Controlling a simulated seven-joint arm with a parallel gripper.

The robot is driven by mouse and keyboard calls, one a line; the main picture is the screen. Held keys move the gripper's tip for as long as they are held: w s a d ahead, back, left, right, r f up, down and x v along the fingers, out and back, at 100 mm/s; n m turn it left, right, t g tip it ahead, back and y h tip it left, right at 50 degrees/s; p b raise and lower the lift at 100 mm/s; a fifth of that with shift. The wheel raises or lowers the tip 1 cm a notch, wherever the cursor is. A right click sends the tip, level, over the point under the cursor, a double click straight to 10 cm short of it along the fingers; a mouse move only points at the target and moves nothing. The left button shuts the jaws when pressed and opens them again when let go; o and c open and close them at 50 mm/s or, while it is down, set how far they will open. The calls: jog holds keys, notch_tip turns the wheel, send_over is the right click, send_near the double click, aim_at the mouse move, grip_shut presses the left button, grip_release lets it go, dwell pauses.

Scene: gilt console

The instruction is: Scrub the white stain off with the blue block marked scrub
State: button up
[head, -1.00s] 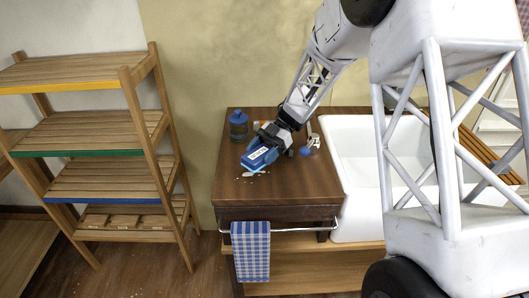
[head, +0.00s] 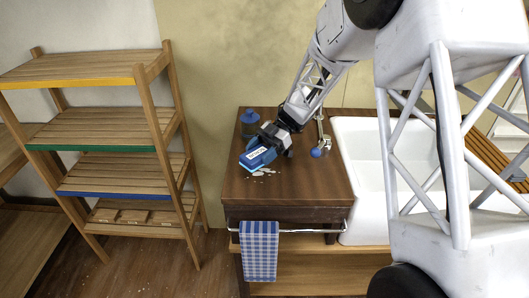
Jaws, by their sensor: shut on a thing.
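The blue block (head: 258,157) with a white label is in my gripper (head: 268,145), low over the dark wooden counter top. My gripper is shut on it. The block looks tilted, and I cannot tell whether its underside touches the wood. White stain marks (head: 264,171) show on the counter just in front of and to the right of the block. Part of the stain may be hidden under the block.
A blue jar (head: 249,121) stands behind the block at the back left of the counter (head: 310,185). A blue-ended thing (head: 317,152) lies to the right. A white sink (head: 358,170) adjoins the counter, and a checked towel (head: 259,250) hangs in front. The counter's front right is clear.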

aim_at(247, 153)
jog(key=shift+s+a+f, duration=0.25)
jog(key=shift+f, duration=0.25)
jog(key=shift+a+r, duration=0.15)
jog(key=shift+a, duration=1.65)
jog(key=shift+w+r, duration=0.1)
jog(key=shift+r, duration=0.1)
jog(key=shift+w+d+r, duration=0.1)
jog(key=shift+w+r, duration=0.05)
jog(key=shift+r, duration=3.05)
jog(key=shift+r, duration=1.5)
